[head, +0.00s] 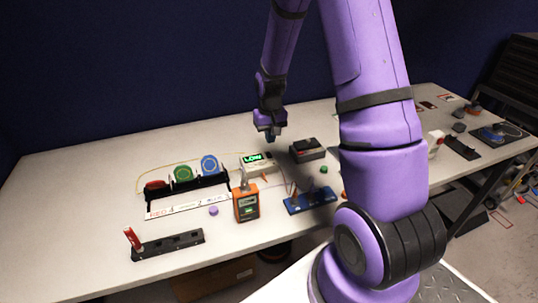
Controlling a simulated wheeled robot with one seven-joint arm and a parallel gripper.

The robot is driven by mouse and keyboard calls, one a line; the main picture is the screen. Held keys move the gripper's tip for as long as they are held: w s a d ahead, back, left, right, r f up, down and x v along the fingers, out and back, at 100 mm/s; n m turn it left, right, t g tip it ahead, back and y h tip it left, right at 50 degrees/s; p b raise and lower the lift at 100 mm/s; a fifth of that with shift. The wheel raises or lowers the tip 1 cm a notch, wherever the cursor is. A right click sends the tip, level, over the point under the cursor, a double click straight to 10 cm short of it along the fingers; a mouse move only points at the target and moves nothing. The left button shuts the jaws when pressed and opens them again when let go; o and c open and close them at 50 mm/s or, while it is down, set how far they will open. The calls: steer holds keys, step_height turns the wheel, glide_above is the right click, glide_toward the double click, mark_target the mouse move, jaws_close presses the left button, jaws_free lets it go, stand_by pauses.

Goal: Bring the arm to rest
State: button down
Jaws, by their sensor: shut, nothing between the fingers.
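My purple arm rises at the right of the head view, bends above the picture's top edge and comes down over the table. My gripper (271,137) points down above the middle of the white table (90,190), behind a small device with a green lit display (253,158). It is shut and holds nothing. Its fingertips are small and dark here, and its exact height above the table is hard to tell.
An orange meter (246,204), a blue board (310,200) and a dark box (307,149) stand near the gripper. A black rack (187,194) with coloured discs and a black strip (168,245) lie left. The table's far left is clear.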

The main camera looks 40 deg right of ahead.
steer(key=shift+r, duration=0.25)
stand_by(0.4)
steer(key=s+a+r+n+t, duration=0.1)
steer(key=s+a+r, duration=0.3)
steer(key=r, duration=0.6)
steer(key=s+a+r+t, duration=0.1)
steer(key=s+a+r, duration=0.25)
steer(key=r, duration=0.65)
steer(key=s+a+r+t, duration=0.1)
steer(key=s+a+r, duration=0.1)
steer(key=s, duration=0.4)
steer(key=s+a+r+n+t, duration=0.1)
steer(key=s+r, duration=0.3)
steer(key=s, duration=0.2)
steer(key=s+a+r+n+t, duration=0.1)
steer(key=s+a+r, duration=0.1)
steer(key=s+r, duration=0.2)
steer(key=s, duration=0.3)
steer(key=shift+a, duration=0.3)
